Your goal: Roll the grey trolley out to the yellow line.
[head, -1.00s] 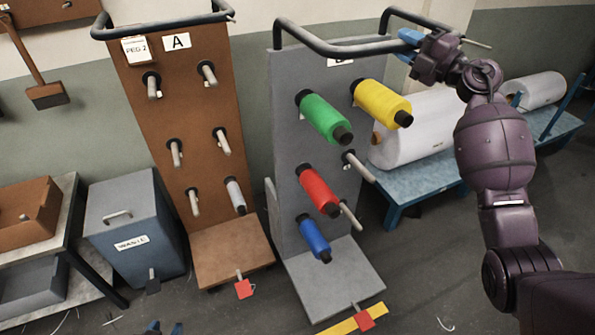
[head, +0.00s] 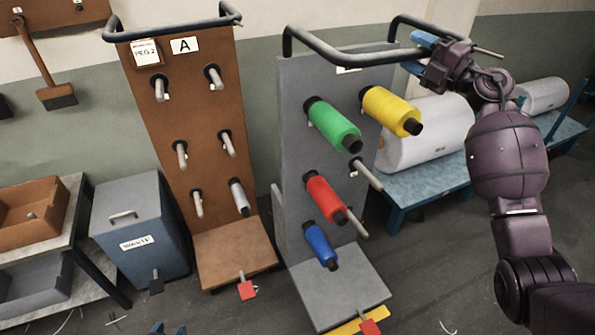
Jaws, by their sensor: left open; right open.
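The grey trolley (head: 305,90) is a tall panel on a flat grey base, with a dark looped handle (head: 335,57) at its top. It carries green (head: 333,127), yellow (head: 388,108), red (head: 325,197) and blue (head: 320,243) spools. The yellow line (head: 347,329) shows just beyond the base's front edge, partly covered by a red pedal (head: 369,327). My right gripper (head: 418,54) is open at the handle's right corner, a blue finger on either side of the bar; contact is unclear. My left gripper (head: 168,329) is open at the bottom edge, only its blue fingertips showing.
A brown trolley (head: 205,100) marked A stands to the left, beside a grey-blue waste bin (head: 133,210). A shelf (head: 70,220) with trays is at far left. A blue bench (head: 430,185) with white rolls stands behind right. Front floor is mostly clear.

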